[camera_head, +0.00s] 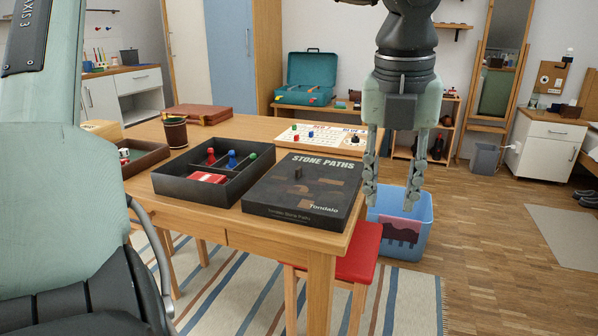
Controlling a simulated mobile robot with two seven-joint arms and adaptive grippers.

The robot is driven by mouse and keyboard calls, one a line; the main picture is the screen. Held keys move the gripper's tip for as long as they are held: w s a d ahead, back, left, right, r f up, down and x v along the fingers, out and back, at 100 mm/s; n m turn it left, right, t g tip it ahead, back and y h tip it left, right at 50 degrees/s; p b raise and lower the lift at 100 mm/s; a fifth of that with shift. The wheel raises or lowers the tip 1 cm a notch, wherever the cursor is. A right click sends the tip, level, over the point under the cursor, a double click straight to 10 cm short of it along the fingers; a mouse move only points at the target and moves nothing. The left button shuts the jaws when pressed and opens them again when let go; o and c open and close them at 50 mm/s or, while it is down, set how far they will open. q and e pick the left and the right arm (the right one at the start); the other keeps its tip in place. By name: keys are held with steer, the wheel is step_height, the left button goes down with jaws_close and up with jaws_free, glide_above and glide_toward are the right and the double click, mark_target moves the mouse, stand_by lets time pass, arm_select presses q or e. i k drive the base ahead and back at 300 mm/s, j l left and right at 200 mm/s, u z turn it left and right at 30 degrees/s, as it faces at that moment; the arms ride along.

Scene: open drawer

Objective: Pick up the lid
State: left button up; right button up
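The lid (300,192) is a flat black game-box lid printed "STONE PATHS". It lies face up at the near right corner of the wooden table. The matching open black box (170,184) stands just left of it, with red, blue and green pawns and red cards in its compartments.
A game board (322,137) with small pieces lies behind the lid. A dark cup (175,133) and a brown tray (148,160) are at the left. A red stool (357,258) and a blue bin (412,241) stand below the table's right side.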

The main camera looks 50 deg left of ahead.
mark_target(315, 192)
steer(key=j, duration=0.45)
steer(key=i+j, duration=0.15)
steer(key=j, duration=0.8)
steer(key=i, duration=0.05)
